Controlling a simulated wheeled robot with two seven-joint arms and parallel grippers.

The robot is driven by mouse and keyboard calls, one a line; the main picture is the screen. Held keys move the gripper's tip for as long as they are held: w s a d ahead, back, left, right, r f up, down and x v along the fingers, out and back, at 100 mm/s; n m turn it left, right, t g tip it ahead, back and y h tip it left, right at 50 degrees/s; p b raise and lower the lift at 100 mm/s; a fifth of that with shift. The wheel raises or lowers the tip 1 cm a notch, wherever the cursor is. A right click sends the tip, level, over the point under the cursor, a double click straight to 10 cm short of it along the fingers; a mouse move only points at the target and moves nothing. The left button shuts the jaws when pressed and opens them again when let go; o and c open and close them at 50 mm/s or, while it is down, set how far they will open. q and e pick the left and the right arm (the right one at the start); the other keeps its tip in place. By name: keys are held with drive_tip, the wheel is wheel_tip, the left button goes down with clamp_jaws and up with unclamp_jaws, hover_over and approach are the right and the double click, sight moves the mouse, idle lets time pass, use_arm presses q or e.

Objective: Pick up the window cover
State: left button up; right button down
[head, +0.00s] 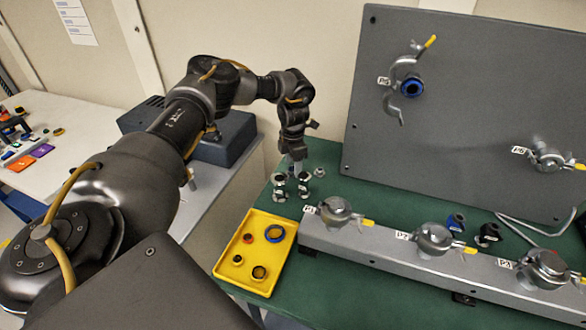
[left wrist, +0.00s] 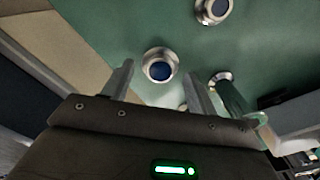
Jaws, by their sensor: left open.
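My left gripper (head: 296,166) is open above the left back part of the green table, over a group of small metal fittings (head: 304,178). In the left wrist view its two fingers (left wrist: 157,85) point toward a round silver fitting with a dark blue centre (left wrist: 160,70), which shows between the fingertips; nothing is visibly held. A similar silver fitting (left wrist: 213,10) lies farther off. A silver-rimmed cylinder (left wrist: 222,78) is beside the right finger. I cannot tell which of these pieces is the window cover. My right gripper is not in view.
A yellow tray (head: 222,262) with several rings stands at the table's left front. A grey rail with ports (head: 385,250) runs to its right. A tall grey panel (head: 460,110) with clamped ports rises behind. Blue and black pieces (head: 456,221) stand behind the rail.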

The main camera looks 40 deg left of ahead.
use_arm(q)
drive_tip(key=shift+s+f, duration=0.1)
drive_tip(key=shift+f, duration=0.55)
drive_tip(key=c, duration=0.8)
drive_tip(key=shift+r+b, duration=0.5)
drive_tip(key=s+d+r+b, duration=0.3)
drive_tip(key=s+d+r, duration=0.6)
drive_tip(key=r, duration=0.3)
drive_tip(key=shift+d+b, duration=0.3)
drive_tip(key=shift+d, duration=0.5)
